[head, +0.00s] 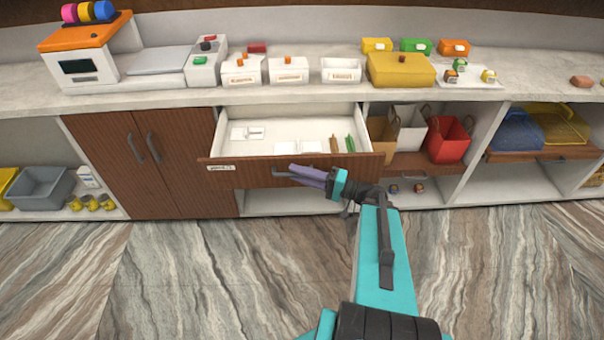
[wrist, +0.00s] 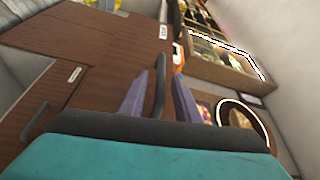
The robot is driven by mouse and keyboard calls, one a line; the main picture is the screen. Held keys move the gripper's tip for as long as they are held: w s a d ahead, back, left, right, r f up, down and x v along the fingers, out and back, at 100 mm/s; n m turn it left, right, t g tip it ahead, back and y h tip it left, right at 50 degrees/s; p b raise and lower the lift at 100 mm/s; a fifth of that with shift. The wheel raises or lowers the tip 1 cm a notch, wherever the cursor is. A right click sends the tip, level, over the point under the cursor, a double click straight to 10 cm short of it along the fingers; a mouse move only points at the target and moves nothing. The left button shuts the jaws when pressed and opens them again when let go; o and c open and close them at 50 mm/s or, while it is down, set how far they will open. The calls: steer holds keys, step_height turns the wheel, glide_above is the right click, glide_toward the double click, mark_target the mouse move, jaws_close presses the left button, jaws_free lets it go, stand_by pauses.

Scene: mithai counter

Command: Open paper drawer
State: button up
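The paper drawer (head: 225,180) is pulled out of the counter, its wooden front toward me and a small label at its left end. Its white inside shows pale paper pieces, brown strips and green strips. My gripper (head: 302,172) is at the middle of the drawer front, over the handle. In the wrist view the dark bar handle (wrist: 158,92) stands between the two purple fingers of my gripper (wrist: 159,95). The fingers are apart, with a narrow gap seen on each side of the handle. Part of the handle is hidden by my gripper in the head view.
A closed two-door cabinet (head: 180,185) stands left of the drawer. Right are open shelves with a red bag (head: 447,140) and a blue tray (head: 515,133). The countertop (head: 150,97) holds a scale, boxes and containers. The marble-look floor (head: 200,270) in front is clear.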

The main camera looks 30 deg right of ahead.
steer(key=b+v, duration=0.3)
steer(key=v, duration=1)
steer(key=shift+s+d, duration=0.2)
steer(key=shift+s, duration=0.05)
stand_by(0.5)
